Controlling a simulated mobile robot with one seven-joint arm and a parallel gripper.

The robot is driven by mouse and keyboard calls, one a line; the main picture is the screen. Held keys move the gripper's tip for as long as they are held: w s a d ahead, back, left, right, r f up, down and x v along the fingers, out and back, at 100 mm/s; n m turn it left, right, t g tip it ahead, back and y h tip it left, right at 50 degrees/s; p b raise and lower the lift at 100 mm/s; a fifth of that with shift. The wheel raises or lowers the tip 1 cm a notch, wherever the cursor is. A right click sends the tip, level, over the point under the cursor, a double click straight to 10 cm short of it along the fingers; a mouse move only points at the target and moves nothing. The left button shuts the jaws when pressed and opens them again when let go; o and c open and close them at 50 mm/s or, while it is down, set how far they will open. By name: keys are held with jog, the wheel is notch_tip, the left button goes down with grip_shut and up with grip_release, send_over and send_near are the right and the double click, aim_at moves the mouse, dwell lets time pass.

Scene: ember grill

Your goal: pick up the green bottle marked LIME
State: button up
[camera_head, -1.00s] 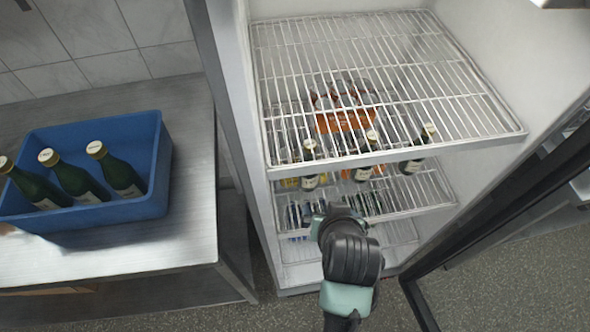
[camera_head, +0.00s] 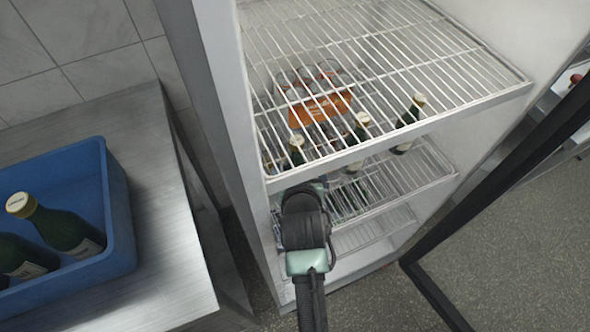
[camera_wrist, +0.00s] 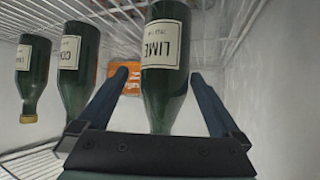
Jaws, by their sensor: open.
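The green LIME bottle (camera_wrist: 165,60) fills the middle of the wrist view, which shows the scene upside down. Its white label reads LIME, and its neck end is hidden behind my gripper's body. My gripper (camera_wrist: 157,75) is open, with one finger on each side of the bottle and a visible gap on both sides. In the head view, the leftmost fridge bottle (camera_head: 296,148), under the top rack, matches it by position. My gripper (camera_head: 318,184) is just below and in front of that bottle there, its fingers hard to see.
Two more green bottles, one nearer (camera_wrist: 78,65) and one farther (camera_wrist: 33,75), stand to one side. An orange pack (camera_head: 318,108) stands behind. The top wire rack (camera_head: 400,70) lies overhead. A blue crate (camera_head: 120,215) with green bottles is left; the fridge door (camera_head: 500,180) is open right.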

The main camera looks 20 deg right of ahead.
jog(key=shift+a+f+x, duration=0.1)
jog(key=shift+f+x, duration=0.05)
jog(key=shift+x, duration=0.7)
jog(key=shift+a+f+x, duration=0.1)
jog(key=shift+a+x, duration=0.05)
jog(key=shift+x, duration=0.7)
jog(key=shift+a+f+x, duration=0.1)
jog(key=shift+f+x, duration=0.05)
jog(key=shift+x, duration=0.65)
jog(key=shift+s, duration=0.15)
jog(key=shift+c, duration=0.3)
grip_shut()
jog(key=shift+r, duration=0.15)
